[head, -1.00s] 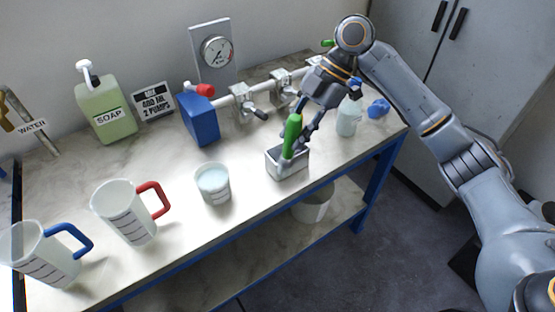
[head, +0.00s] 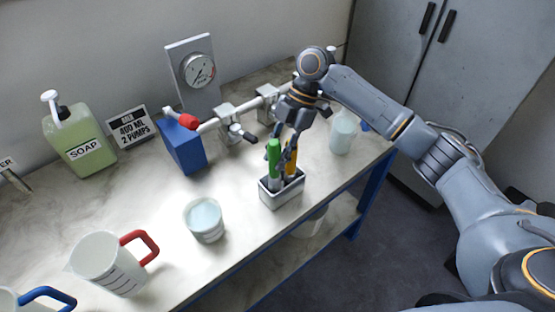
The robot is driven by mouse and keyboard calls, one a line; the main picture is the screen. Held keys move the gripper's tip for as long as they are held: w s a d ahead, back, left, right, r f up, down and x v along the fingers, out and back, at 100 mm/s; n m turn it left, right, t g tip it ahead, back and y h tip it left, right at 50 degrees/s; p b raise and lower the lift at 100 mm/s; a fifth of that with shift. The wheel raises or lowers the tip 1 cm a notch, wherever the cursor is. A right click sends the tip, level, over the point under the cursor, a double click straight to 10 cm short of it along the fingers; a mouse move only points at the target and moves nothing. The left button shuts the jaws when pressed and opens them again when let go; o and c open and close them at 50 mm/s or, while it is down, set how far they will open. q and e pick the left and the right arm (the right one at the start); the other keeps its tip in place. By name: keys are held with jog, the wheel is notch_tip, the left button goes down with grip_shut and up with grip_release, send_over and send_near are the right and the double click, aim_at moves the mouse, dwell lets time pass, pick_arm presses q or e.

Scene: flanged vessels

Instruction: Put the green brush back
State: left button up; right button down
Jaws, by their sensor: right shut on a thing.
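The green brush (head: 274,158) stands nearly upright in the head view, its lower end inside a small grey rectangular holder (head: 283,199). My right gripper (head: 283,150) reaches down from above and behind the holder. Its fingers are shut on the green brush at the handle. An orange-handled tool (head: 292,160) stands in the same holder, just right of the green brush and close to my fingers. The bottom of the brush is hidden by the holder walls. My left gripper is not in view.
A beaker (head: 204,220) stands left of the holder and a pitcher with a red handle (head: 108,265) farther left. Behind are a blue block (head: 184,150), a pipe with valves (head: 240,114) and a soap bottle (head: 80,143). A pale bottle (head: 342,133) stands right of the holder.

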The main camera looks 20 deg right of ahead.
notch_tip(320, 180, down, 3)
jog(key=shift+r, duration=0.1)
jog(key=c, duration=1.1)
grip_release()
jog(key=shift+w+d+r, duration=0.15)
jog(key=shift+d+r, duration=0.05)
jog(key=shift+r, duration=0.05)
jog(key=b+v, duration=0.2)
jog(key=v, duration=0.8)
jog(key=shift+d+r+b, duration=0.1)
jog(key=shift+r+b, duration=0.1)
jog(key=shift+b, duration=0.2)
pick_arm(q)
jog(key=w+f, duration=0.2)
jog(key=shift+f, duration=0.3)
pick_arm(e)
jog(key=shift+w+d+r, duration=0.1)
jog(key=shift+d+r, duration=0.05)
jog(key=shift+r, duration=0.25)
